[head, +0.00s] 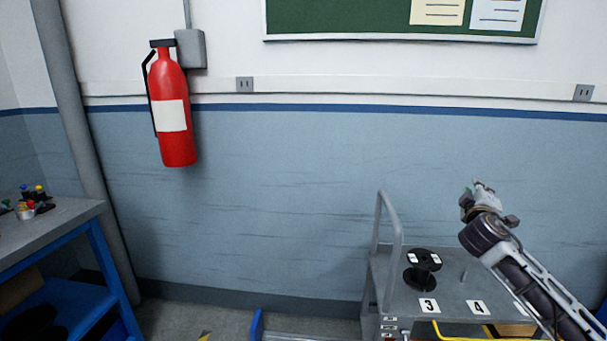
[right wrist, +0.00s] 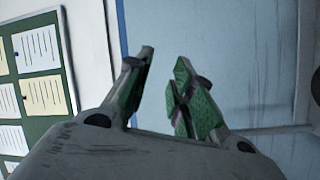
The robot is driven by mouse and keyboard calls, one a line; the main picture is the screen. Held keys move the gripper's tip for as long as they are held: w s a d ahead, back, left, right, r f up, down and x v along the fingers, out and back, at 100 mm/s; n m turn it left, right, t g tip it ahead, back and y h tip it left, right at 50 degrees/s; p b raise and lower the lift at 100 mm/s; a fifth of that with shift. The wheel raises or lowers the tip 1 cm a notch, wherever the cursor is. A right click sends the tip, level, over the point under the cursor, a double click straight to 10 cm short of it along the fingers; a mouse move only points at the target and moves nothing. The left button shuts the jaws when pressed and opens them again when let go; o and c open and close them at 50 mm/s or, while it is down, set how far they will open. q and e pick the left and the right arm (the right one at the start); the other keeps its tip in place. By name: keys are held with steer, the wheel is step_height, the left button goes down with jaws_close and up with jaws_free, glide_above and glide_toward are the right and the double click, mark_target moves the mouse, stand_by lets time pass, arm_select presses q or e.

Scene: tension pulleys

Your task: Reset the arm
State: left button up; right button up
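My right arm comes in from the lower right in the head view, and its gripper (head: 482,190) is raised above the grey cart, in front of the blue wall. In the right wrist view the two green-padded fingers of my right gripper (right wrist: 163,85) stand apart with nothing between them. The wall and the notice board lie beyond them. My left gripper and left arm are not in the head view.
A grey cart (head: 385,278) with a handle stands at the lower right. A black spool (head: 421,280) sits on it near labels 3 and 4. A blue-framed workbench (head: 62,222) is at the left. A red fire extinguisher (head: 172,110) hangs on the wall.

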steer(key=s+a+f+m+g+y, duration=0.15)
steer(key=s+a+f+g, duration=0.35)
steer(key=f, duration=0.7)
steer(key=s+a+f+y, duration=0.3)
steer(key=a+f, duration=0.4)
steer(key=f, duration=0.5)
steer(key=s+a+f+m+g+y, duration=0.1)
steer(key=s+a+f+g+y, duration=0.4)
steer(key=f, duration=0.6)
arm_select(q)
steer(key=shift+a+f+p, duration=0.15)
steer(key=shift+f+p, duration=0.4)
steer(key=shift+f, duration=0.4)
arm_select(e)
steer(key=s+a+f+g, duration=0.1)
steer(key=s+a+f, duration=0.3)
steer(key=s+f, duration=0.4)
steer(key=s+a+f+m+g, duration=0.1)
steer(key=s+a+f+g, duration=0.1)
steer(key=s+a+f, duration=0.3)
steer(key=s+a+f+m+g, duration=0.1)
steer(key=s+a+f, duration=0.4)
steer(key=s+f, duration=0.5)
steer(key=s+y, duration=0.1)
steer(key=s, duration=0.4)
steer(key=shift+f+g, duration=0.3)
steer(key=shift+f, duration=0.1)
